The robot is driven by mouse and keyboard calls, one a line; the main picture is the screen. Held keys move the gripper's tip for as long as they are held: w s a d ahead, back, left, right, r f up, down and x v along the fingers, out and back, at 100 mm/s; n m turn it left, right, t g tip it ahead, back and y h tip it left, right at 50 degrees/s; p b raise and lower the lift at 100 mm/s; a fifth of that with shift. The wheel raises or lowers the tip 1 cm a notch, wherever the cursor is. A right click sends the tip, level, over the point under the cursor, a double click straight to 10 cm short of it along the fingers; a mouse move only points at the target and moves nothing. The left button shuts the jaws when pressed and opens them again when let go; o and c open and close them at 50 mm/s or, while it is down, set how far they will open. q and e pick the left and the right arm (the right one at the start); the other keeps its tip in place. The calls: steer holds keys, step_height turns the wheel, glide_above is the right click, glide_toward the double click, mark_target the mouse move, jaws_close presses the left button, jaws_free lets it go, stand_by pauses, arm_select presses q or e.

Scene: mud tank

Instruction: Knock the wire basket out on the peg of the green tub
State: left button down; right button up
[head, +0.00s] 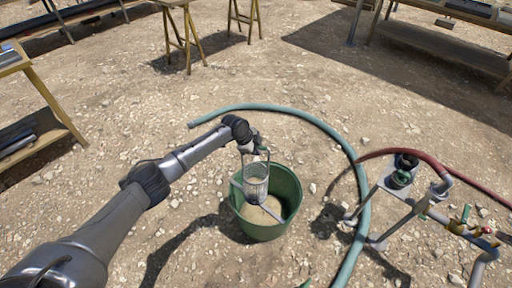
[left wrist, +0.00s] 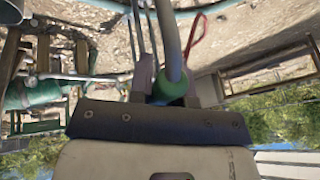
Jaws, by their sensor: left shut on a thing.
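The green tub (head: 285,192) stands on the stony ground in the middle of the head view, with pale tan matter inside. The wire basket (head: 256,188) hangs upright in or just above the tub's mouth, below my left gripper (head: 256,152). A grey bar (head: 274,213) shows across the tub beside the basket; I cannot tell whether the basket touches it. In the left wrist view my left gripper (left wrist: 168,88) is shut on a green grip (left wrist: 170,88) with a grey rod. The basket's mesh is not clear there. My right gripper is not in view.
A teal hose (head: 358,185) curves behind and right of the tub. A pipe stand with valves (head: 420,205) and a red hose (head: 420,154) stand at the right. Trestles (head: 184,38) and benches are farther back.

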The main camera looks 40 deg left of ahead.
arm_select(q)
steer(key=shift+f, duration=0.1)
stand_by(0.4)
steer(key=shift+f, duration=0.1)
step_height(320, 180, down, 3)
steer(key=shift+r+b, duration=0.2)
steer(key=shift+b, duration=0.75)
stand_by(0.4)
steer(key=shift+r, duration=0.15)
